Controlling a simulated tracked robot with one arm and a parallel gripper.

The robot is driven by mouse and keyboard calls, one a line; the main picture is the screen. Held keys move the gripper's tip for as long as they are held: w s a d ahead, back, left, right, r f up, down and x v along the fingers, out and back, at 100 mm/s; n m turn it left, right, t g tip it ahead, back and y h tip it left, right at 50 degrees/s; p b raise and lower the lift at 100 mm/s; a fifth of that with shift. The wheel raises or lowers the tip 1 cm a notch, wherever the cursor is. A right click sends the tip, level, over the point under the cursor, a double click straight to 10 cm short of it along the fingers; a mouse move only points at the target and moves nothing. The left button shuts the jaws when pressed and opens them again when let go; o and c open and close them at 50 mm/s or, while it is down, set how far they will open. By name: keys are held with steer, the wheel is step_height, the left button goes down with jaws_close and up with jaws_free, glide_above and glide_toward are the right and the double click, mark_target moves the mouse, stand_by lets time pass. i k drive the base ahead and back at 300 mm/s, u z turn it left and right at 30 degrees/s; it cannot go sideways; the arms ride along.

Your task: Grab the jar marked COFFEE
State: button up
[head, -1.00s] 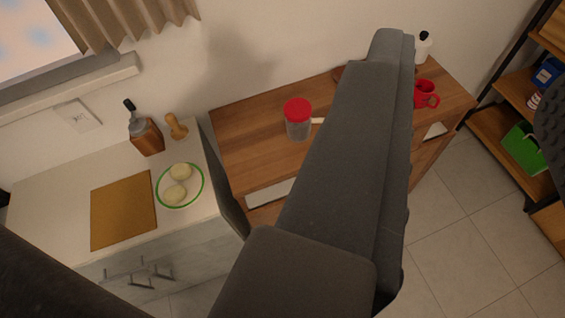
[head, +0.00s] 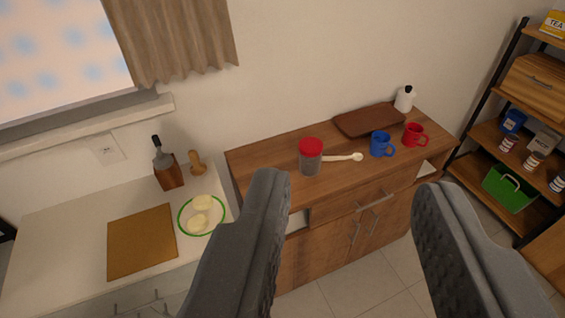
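No marking reading COFFEE is legible in view. A clear jar with a red lid (head: 311,157) stands upright on the wooden cabinet; I see no readable label on it. Several small jars with pale labels (head: 533,160) stand on the shelf rack at the right, too small to read. My gripper (head: 348,185) is open and empty. Its two dark fingers are wide apart in the foreground, in front of the wooden cabinet, touching nothing visible.
The wooden cabinet (head: 262,165) also holds a spoon (head: 343,157), blue mug (head: 381,145), red mug (head: 414,134), brown tray (head: 368,119) and white bottle (head: 404,99). A white counter (head: 60,225) is left. The rack holds a green bin (head: 509,190) and TEA box (head: 554,25).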

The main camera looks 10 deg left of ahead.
mark_target(308, 167)
steer(key=u, duration=0.1)
steer(key=i, duration=1)
steer(key=z, duration=1.4)
steer(key=k, duration=0.9)
steer(key=u, duration=0.7)
steer(key=i, duration=0.5)
steer(key=z, duration=0.05)
